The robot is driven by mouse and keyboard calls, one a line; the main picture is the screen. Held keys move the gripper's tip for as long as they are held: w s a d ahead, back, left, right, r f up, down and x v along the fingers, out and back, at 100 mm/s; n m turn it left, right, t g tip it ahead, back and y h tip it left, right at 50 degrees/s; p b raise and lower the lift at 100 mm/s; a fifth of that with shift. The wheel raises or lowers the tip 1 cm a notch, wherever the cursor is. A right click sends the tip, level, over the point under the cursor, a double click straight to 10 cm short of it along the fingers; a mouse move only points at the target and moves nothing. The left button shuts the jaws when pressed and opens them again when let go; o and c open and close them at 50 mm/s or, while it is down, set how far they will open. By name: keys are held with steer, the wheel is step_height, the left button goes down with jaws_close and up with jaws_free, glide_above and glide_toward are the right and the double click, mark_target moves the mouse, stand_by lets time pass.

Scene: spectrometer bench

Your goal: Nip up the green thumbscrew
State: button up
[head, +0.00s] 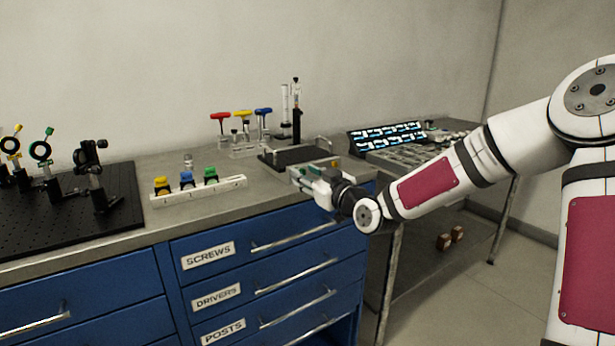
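A mount on the black breadboard (112,218) at the left has a small green thumbscrew (49,131) at the top of its black ring (40,151). A green-topped piece (210,174) also stands at the right end of a white strip. My gripper (302,174) is over the right part of the bench, well to the right of the breadboard and past the strip's right end. Its fingers are small and blend with pale and greenish things behind them, so their opening is unclear.
The white strip (200,193) also holds yellow and blue pieces. Red, yellow and blue-handled drivers (241,113) stand behind it. A dark tray (300,156) lies near my gripper. A yellow-topped mount (14,146) and a black mount (90,165) flank the green one.

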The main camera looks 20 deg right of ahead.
jaws_close()
steer(key=shift+m+p, duration=0.3)
steer(key=m+p, duration=0.3)
steer(key=m, duration=0.1)
steer(key=shift+r+m+p, duration=0.1)
steer(key=shift+m+p, duration=0.2)
steer(key=shift+p, duration=0.05)
steer(key=m+p, duration=0.3)
steer(key=m, duration=0.2)
steer(key=shift+p, duration=0.3)
steer(key=m+p, duration=0.3)
steer(key=m, duration=0.3)
steer(key=shift+m, duration=0.4)
steer(key=m+p, duration=0.1)
steer(key=m, duration=0.5)
steer(key=shift+d, duration=0.1)
